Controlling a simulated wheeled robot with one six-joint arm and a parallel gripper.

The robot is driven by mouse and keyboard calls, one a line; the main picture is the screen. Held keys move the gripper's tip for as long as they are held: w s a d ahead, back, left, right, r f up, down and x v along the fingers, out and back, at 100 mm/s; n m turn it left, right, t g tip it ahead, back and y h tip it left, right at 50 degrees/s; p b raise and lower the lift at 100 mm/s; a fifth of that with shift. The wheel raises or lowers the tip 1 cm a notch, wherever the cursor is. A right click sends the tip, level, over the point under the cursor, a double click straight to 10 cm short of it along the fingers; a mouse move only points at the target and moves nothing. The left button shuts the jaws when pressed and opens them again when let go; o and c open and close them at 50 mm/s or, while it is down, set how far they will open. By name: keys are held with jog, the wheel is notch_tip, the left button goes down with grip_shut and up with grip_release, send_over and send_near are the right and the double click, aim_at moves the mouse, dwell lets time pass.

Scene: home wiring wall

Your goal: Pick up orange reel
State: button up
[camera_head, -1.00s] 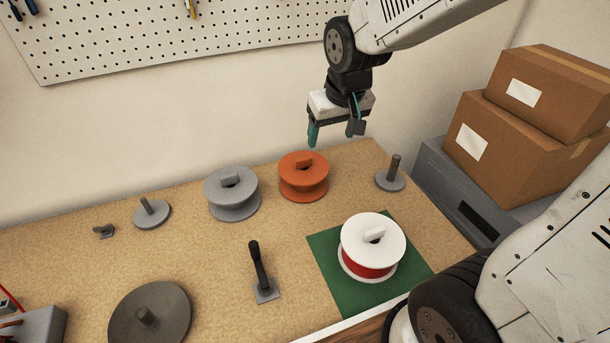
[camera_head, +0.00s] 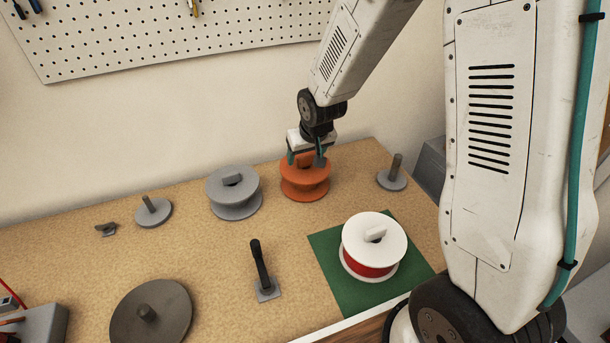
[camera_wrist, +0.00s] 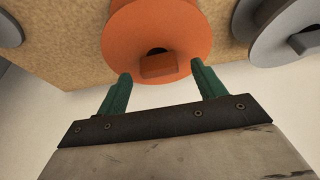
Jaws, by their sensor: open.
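The orange reel (camera_head: 304,185) stands upright on its flange on the workbench, with a raised block-shaped grip on top. My gripper (camera_head: 306,161) is over the reel's top in the head view and hides part of it. In the wrist view the reel (camera_wrist: 172,32) fills the upper middle, with its grip block (camera_wrist: 158,67) between and just beyond the fingertips. My gripper's two green fingers (camera_wrist: 161,76) are apart and hold nothing. I cannot tell whether the fingers touch the reel.
A grey reel (camera_head: 233,192) stands close on the left and a grey peg stand (camera_head: 391,174) on the right. A white-and-red reel (camera_head: 373,247) sits on a green mat (camera_head: 329,256) in front. A black lever (camera_head: 261,270) stands nearer. The pegboard (camera_head: 150,38) wall is behind.

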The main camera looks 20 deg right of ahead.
jog(key=shift+w+f, duration=0.2)
jog(key=shift+f, duration=0.25)
grip_shut()
jog(key=shift+r, duration=0.15)
